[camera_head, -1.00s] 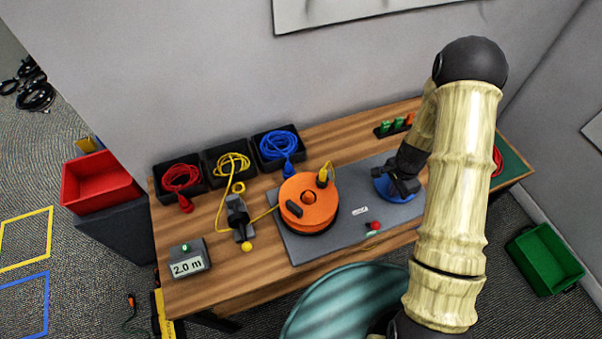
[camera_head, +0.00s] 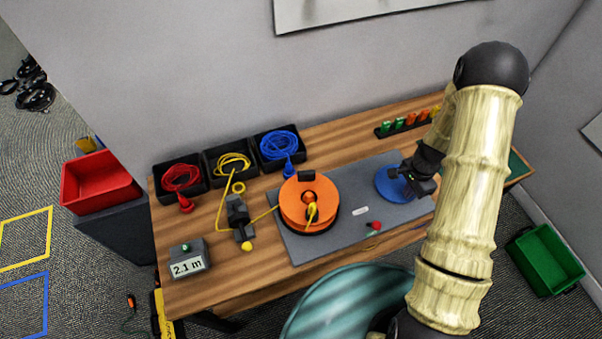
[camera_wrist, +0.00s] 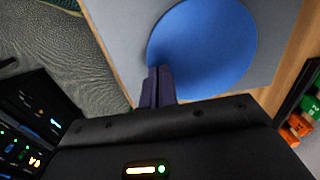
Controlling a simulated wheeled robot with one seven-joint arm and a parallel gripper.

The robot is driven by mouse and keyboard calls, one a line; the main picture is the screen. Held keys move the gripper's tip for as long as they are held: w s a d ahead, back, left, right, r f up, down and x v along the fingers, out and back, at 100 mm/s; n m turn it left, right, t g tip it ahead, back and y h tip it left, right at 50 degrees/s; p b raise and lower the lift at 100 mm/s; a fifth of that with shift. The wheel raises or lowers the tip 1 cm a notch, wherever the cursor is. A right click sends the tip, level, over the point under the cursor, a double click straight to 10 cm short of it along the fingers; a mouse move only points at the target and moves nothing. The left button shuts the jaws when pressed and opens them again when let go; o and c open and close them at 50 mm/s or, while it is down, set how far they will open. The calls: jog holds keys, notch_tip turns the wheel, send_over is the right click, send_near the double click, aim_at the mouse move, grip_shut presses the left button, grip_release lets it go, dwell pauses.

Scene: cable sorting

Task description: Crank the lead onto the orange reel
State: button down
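The orange reel (camera_head: 296,204) lies on a grey plate (camera_head: 345,229), with a black block at its far side and a yellow plug (camera_head: 312,210) toward its near side. A yellow lead (camera_head: 219,212) runs from the middle bin through a black guide (camera_head: 239,218) to the reel. The blue crank disc (camera_head: 390,188) is right of the reel; it also shows in the wrist view (camera_wrist: 215,45). My gripper (camera_head: 409,176) is at the disc's right part, its fingers (camera_wrist: 158,84) close together over it. The fingers hide the handle between them.
A display (camera_head: 187,266) reads 2.1 m. Black bins at the back hold red (camera_head: 180,179), yellow and blue (camera_head: 279,145) leads. A small red button (camera_head: 375,226) is at the plate's front edge. A rack of green and orange pieces (camera_head: 405,124) stands behind the disc.

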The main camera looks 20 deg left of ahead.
jog(key=shift+w+d, duration=0.55)
jog(key=shift+d, duration=0.15)
jog(key=shift+r+p, duration=2.55)
jog(key=shift+r, duration=0.95)
jog(key=shift+a+r, duration=0.15)
jog(key=shift+r, duration=0.2)
jog(key=s+a+r+n+t, duration=0.1)
jog(key=s+a+r+n, duration=0.1)
jog(key=s+r+n, duration=0.3)
jog(key=s+a+r+n+t, duration=0.1)
jog(key=s+r+n, duration=0.4)
jog(key=s+r, duration=0.6)
notch_tip(320, 180, up, 7)
jog(key=shift+s+a+n+t, duration=0.2)
jog(key=shift+a+n+t, duration=0.15)
jog(key=shift+a, duration=0.3)
